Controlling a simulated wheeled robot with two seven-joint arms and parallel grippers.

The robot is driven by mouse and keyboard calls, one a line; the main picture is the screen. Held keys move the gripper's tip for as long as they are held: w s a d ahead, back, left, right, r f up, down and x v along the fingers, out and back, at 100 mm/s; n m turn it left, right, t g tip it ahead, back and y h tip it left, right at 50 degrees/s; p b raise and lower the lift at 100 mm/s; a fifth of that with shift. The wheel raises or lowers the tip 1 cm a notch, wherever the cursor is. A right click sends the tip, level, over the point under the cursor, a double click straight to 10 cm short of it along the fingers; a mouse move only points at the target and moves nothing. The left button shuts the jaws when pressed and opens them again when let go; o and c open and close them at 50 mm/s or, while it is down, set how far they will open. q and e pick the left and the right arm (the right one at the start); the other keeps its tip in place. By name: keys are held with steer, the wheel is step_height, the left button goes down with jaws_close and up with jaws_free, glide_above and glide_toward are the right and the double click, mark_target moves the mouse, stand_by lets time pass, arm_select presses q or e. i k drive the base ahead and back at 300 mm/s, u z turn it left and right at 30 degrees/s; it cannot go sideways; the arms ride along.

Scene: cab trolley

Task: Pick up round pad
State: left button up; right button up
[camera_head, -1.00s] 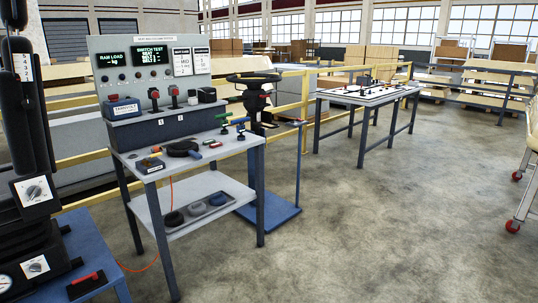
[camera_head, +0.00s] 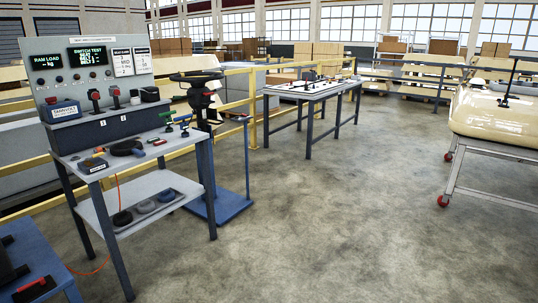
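A black disc-like thing (camera_head: 127,148) also lies on the bench top (camera_head: 110,172). Neither of my grippers is in view.
A blue table (camera_head: 38,262) is at the lower left. A blue-based stand (camera_head: 222,207) stands beside the bench. A second table (camera_head: 318,87) is farther back. A cream-topped trolley (camera_head: 500,125) stands right. The middle floor (camera_head: 320,220) is clear.

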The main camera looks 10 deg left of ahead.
mark_target(126, 148)
steer(key=u, duration=0.15)
steer(key=i, duration=2.45)
steer(key=u, duration=1.5)
steer(key=i, duration=1.25)
steer(key=u, duration=1.4)
steer(key=i, duration=0.25)
steer(key=u, duration=0.15)
